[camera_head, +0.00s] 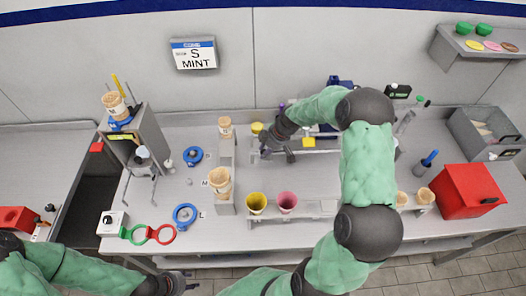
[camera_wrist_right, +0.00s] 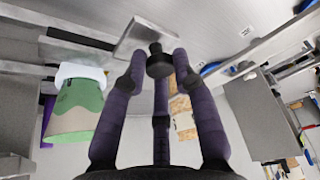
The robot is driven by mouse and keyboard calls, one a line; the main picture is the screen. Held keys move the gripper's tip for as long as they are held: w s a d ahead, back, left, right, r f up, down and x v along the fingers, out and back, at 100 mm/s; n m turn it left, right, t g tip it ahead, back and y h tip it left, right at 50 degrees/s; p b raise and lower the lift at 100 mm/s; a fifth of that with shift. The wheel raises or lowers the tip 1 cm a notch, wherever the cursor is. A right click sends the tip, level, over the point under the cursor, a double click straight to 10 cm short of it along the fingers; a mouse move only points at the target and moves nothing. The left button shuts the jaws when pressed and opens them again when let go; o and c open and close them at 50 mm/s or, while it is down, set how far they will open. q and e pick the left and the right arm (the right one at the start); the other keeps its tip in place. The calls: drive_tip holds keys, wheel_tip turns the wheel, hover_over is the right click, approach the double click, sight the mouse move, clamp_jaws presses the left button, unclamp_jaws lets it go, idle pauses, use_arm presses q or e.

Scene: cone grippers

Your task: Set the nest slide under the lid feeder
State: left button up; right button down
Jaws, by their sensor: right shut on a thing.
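My right gripper (camera_head: 276,146) reaches over the middle of the bench, at the left end of a pale rail (camera_head: 325,150). In the right wrist view its dark purple fingers (camera_wrist_right: 160,65) are closed around a black knob (camera_wrist_right: 157,64). A flat grey metal plate (camera_wrist_right: 147,34) lies right behind the knob; it looks like the nest slide, but I cannot tell for sure. A dark blue unit (camera_head: 333,82) stands behind my right arm, mostly hidden; I cannot tell if it is the lid feeder. My left gripper (camera_head: 178,283) is low at the front edge, its fingers unclear.
A tan cup (camera_head: 219,181) stands on the grey block left of my gripper. A red box (camera_head: 468,191) is at the right. A green-tan cup (camera_wrist_right: 75,110) is beside my fingers.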

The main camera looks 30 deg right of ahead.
drive_tip(key=shift+w, duration=0.1)
drive_tip(key=c, duration=1)
unclamp_jaws()
drive_tip(key=v, duration=1.2)
